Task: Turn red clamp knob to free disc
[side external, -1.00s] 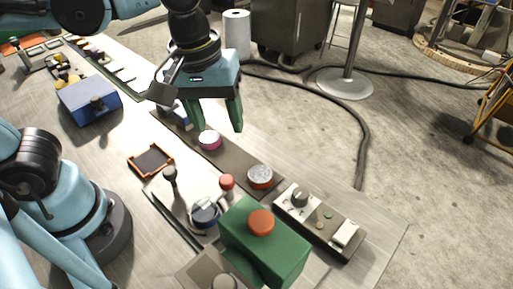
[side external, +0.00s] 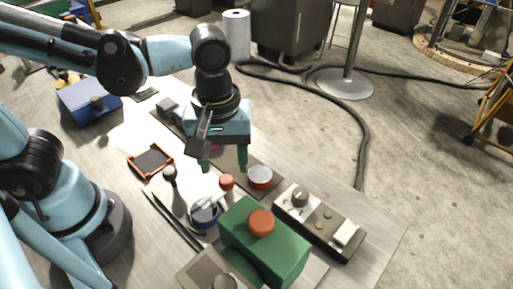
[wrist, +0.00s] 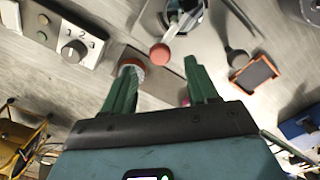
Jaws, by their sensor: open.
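A round red knob (side external: 227,182) stands beside a dark round piece with a pale bar across it (side external: 205,212). In the wrist view the red knob (wrist: 160,54) lies just past the gap between my fingertips, apart from both. A red-sided cap with a pale top (side external: 260,176) sits on a dark strip; in the wrist view my left finger partly covers this cap (wrist: 132,64). Which red part is the clamp knob I cannot tell for certain. My gripper (side external: 224,169) is open and empty above the strip. A pink disc (wrist: 186,101) is mostly hidden by my right finger.
A green box with a red-orange button (side external: 261,223) stands in front. A panel with a dial and switch (side external: 318,222) is at right. A black-knobbed post (side external: 170,174) and an orange-rimmed tray (side external: 150,162) lie left. A blue box (side external: 88,101) stands farther back.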

